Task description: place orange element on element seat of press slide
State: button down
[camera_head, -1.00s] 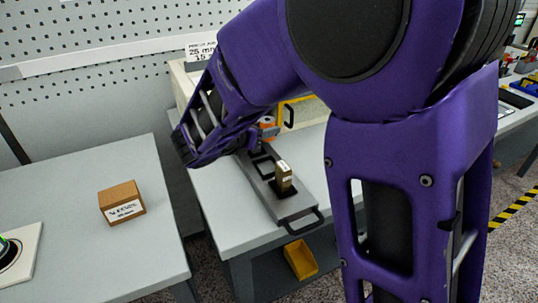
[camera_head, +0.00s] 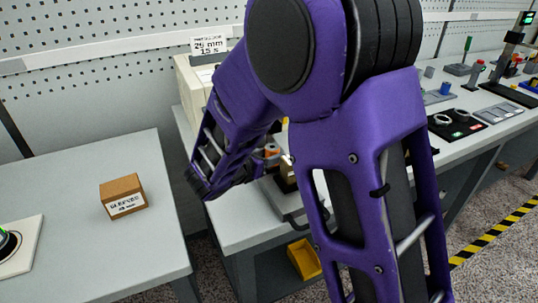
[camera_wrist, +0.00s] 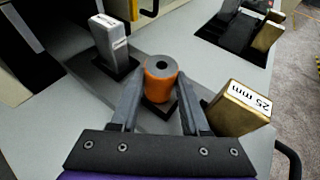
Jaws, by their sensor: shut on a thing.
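The orange element (camera_wrist: 160,82) is a short upright cylinder with a dark hole in its grey top. My gripper (camera_wrist: 157,100) is shut on it, a finger on each side. In the head view the orange element (camera_head: 272,149) shows small beside my wrist. A black square seat shows under it on the grey press slide (camera_wrist: 137,92); I cannot tell whether it touches. A brass block labelled "25 mm" (camera_wrist: 238,108) stands close to the right finger. A silver block (camera_wrist: 110,42) stands in another black seat to the upper left. My arm hides most of the slide in the head view.
The slide's dark handle (camera_wrist: 290,158) is at the lower right. The press (camera_head: 192,85) stands behind, with a sign (camera_head: 210,45) on top. A cardboard box (camera_head: 123,198) sits on the left table. A yellow bin (camera_head: 303,258) is below the bench.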

jog(key=shift+c, duration=1.9)
grip_release()
jog(key=shift+s+a+r, duration=0.15)
jog(key=p+v, duration=0.1)
jog(key=v, duration=1)
jog(key=shift+s+a+p, duration=0.15)
jog(key=shift+s+p, duration=0.1)
jog(key=shift+p, duration=0.15)
